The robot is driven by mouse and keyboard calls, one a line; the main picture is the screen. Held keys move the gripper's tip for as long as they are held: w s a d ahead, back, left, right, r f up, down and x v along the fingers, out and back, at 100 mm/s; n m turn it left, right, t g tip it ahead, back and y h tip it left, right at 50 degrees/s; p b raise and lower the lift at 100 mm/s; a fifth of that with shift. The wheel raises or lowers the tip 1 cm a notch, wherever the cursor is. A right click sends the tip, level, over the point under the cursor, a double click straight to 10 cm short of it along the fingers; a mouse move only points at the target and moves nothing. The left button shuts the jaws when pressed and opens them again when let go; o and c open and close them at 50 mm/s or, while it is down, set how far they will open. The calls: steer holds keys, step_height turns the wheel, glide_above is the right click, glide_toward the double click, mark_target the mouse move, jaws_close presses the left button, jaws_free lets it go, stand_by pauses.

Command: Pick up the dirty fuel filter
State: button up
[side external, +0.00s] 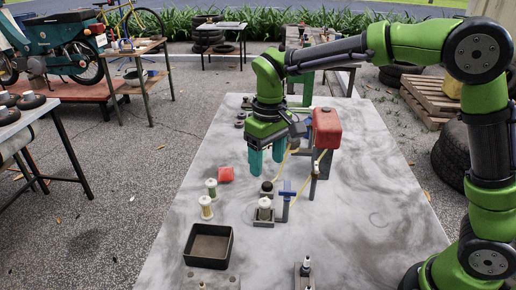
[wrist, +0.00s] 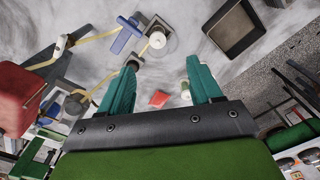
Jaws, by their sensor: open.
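My gripper (side external: 267,174) is open and empty above the table, its teal fingers pointing down; they also show in the wrist view (wrist: 162,64). A pale filter-like part (side external: 265,204) sits in a small square holder, and it lies ahead of the fingers in the wrist view (wrist: 157,40). Two more spool-shaped filters stand on the table to the left: one cream (side external: 206,208), one greenish (side external: 211,188). One of these is partly hidden by the right finger in the wrist view (wrist: 186,92). I cannot tell for certain which filter is the dirty one.
A red cloth-like item (side external: 226,174) lies near the loose filters. A black open tray (side external: 232,246) is at the front left. A blue valve-like part (side external: 288,190), a dark round cap (side external: 267,186), a yellow hose and a red tank (side external: 326,128) stand close to my gripper. The table's right side is clear.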

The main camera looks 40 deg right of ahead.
steer(key=r, duration=0.1)
glide_toward(265, 204)
steer(key=f, duration=0.6)
steer(key=shift+w+d, duration=0.25)
steer(key=shift+w, duration=0.05)
steer(key=shift+w+f, duration=0.1)
steer(key=shift+f, duration=1.3)
steer(key=shift+w+f, duration=0.15)
steer(key=shift+f, duration=1.25)
steer(key=c, duration=1.1)
steer(key=shift+c, duration=0.2)
